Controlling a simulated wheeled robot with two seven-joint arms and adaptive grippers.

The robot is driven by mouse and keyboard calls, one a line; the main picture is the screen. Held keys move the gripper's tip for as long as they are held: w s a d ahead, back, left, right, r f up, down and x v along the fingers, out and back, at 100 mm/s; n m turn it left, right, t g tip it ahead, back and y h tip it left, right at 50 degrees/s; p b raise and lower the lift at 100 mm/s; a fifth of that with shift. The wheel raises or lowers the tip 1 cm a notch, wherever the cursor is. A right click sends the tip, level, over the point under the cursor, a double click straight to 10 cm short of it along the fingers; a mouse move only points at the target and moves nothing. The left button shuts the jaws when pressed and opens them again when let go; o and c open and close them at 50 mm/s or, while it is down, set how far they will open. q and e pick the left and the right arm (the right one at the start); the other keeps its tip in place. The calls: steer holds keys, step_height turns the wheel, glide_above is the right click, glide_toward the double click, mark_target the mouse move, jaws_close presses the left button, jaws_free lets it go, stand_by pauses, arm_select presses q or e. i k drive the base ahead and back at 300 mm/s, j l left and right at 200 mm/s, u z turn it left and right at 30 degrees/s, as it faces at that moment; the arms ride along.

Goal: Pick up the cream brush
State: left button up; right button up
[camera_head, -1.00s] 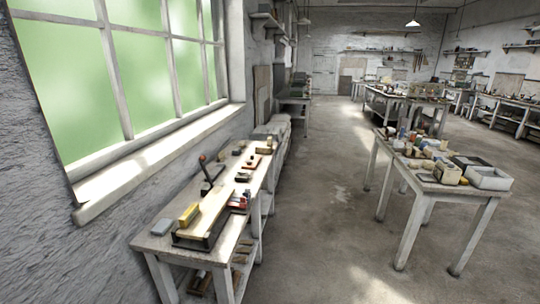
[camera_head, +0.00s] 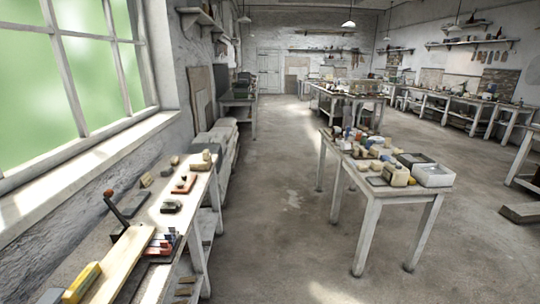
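I cannot pick out the cream brush for certain; the small things on both tables are too small to tell. A small cream or tan block-like thing (camera_head: 201,165) lies at the far end of the left workbench (camera_head: 141,213). Several pale, cream-coloured things, one of them a block (camera_head: 396,175), lie among the clutter on the right table (camera_head: 372,189). Neither of my grippers is in view.
A yellow block (camera_head: 83,282) and a long pale board (camera_head: 125,262) lie on the left workbench's near part. A white tray (camera_head: 433,175) stands at the right table's near corner. The floor (camera_head: 270,215) between the two tables is clear.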

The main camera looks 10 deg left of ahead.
mark_target(174, 160)
steer(key=i+z, duration=0.1)
steer(key=i, duration=1.9)
steer(key=i+l+u, duration=0.1)
steer(key=i, duration=1.15)
steer(key=i+l+u, duration=0.1)
steer(key=i+u, duration=0.2)
steer(key=i+l+u, duration=0.3)
steer(key=i, duration=0.15)
steer(key=i+l+u, duration=0.2)
steer(key=i+u, duration=0.25)
steer(key=i+l+u, duration=0.15)
steer(key=l+u, duration=0.25)
steer(key=i+l+u, duration=0.25)
steer(key=u, duration=0.2)
steer(key=i+l+u, duration=0.15)
steer(key=l+u, duration=0.75)
steer(key=l, duration=0.5)
